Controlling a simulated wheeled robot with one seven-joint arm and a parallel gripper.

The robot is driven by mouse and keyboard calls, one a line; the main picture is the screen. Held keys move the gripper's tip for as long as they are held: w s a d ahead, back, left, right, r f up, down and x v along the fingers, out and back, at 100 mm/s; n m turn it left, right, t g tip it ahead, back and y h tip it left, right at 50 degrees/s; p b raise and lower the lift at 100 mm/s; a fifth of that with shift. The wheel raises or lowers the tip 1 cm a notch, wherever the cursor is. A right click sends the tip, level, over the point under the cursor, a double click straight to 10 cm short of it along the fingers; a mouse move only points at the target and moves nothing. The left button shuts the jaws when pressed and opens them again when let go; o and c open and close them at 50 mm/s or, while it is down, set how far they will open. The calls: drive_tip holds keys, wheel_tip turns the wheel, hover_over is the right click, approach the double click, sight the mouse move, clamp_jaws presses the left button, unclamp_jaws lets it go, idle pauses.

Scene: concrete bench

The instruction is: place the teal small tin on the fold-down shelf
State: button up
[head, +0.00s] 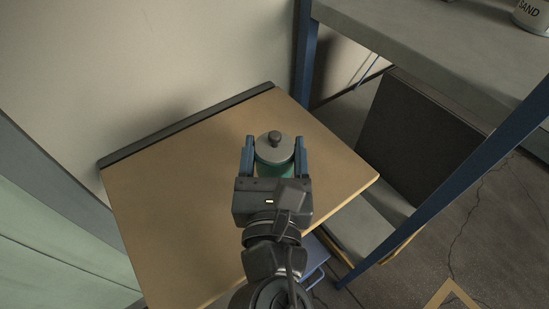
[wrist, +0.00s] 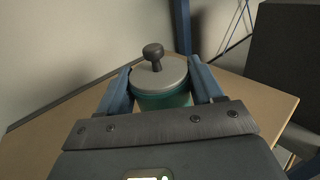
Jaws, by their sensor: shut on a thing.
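The teal small tin (head: 274,158) has a grey lid with a dark knob on top. My gripper (head: 275,158) is shut on it, with one blue finger on each side. The tin also shows upright between the fingers in the wrist view (wrist: 160,84). The fold-down shelf (head: 180,210) is a wooden board fixed along the wall by a dark rail. The tin is over the shelf in both views. My gripper hides the tin's lower part, so I cannot tell whether its base touches the board.
A blue-framed rack with a grey concrete bench top (head: 440,55) stands at the right, with a can marked SAND (head: 531,16) on it. A dark panel (head: 423,128) leans below. A pale green panel (head: 55,260) is at the left. The visible board around the tin is bare.

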drive_tip(key=shift+f, duration=0.9)
drive_tip(key=shift+f, duration=0.1)
drive_tip(key=o, duration=1.2)
drive_tip(key=shift+s, duration=0.15)
drive_tip(key=s, duration=0.7)
drive_tip(key=s+b, duration=0.1)
drive_tip(key=s, duration=0.3)
drive_tip(key=shift+s+a, duration=0.3)
drive_tip(key=shift+a, duration=0.05)
